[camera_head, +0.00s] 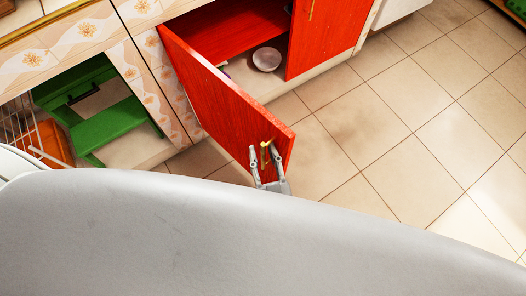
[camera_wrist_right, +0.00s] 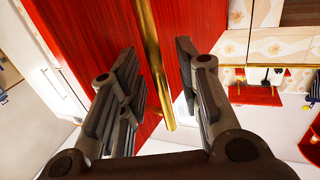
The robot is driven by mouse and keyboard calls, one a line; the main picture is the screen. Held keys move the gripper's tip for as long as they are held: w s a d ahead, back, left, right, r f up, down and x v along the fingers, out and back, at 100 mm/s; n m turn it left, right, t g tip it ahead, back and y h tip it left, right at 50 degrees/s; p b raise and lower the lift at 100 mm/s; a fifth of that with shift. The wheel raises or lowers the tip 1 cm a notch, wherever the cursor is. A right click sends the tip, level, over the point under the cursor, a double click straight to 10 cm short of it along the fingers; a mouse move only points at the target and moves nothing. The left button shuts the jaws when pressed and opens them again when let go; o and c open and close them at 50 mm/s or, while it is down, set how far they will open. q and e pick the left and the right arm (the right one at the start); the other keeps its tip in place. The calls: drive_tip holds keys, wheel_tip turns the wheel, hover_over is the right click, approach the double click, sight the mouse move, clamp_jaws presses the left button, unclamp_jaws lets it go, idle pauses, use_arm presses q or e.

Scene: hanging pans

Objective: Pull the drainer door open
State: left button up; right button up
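The red drainer door (camera_head: 225,100) stands swung out from its cabinet in the head view, its free edge toward me. A brass bar handle (camera_wrist_right: 152,62) is on its face near that edge. My right gripper (camera_head: 263,156) is at the handle. In the right wrist view, the fingers of this gripper (camera_wrist_right: 157,60) are apart, one on each side of the handle, with gaps visible. I cannot tell whether either finger touches the handle or door. My left gripper is not in view.
A pale round dish (camera_head: 267,59) lies inside the open cabinet. A second red door (camera_head: 326,35) stands to the right. A green stool (camera_head: 108,126) sits in an open bay at the left. The tiled floor (camera_head: 410,130) at the right is clear.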

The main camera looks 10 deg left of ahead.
drive_tip(key=v, duration=1.1)
drive_tip(key=shift+s, duration=0.25)
drive_tip(key=shift+d, duration=0.1)
drive_tip(key=w+d+f+m+g+h, duration=0.1)
drive_tip(key=d+f+g+h, duration=0.35)
drive_tip(key=f, duration=0.95)
drive_tip(key=w+d+f+g+h, duration=0.15)
drive_tip(key=d+f+g, duration=0.45)
drive_tip(key=d+f, duration=0.6)
drive_tip(key=s+d+f+m+g+h, duration=0.2)
drive_tip(key=s+d+f+g, duration=0.1)
drive_tip(key=d+f, duration=0.25)
use_arm(q)
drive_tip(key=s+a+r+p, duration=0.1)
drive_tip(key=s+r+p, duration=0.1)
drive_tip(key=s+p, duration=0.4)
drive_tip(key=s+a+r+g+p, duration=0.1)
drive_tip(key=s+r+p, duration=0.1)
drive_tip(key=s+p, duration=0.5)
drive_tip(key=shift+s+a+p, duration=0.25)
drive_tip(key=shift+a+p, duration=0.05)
drive_tip(key=shift+p, duration=0.35)
use_arm(e)
drive_tip(key=s+d+r, duration=0.1)
drive_tip(key=s, duration=0.6)
drive_tip(key=s+d+r+g, duration=0.1)
drive_tip(key=s+r, duration=0.1)
drive_tip(key=s, duration=0.4)
drive_tip(key=shift+s+d, duration=0.35)
drive_tip(key=shift+d, duration=0.05)
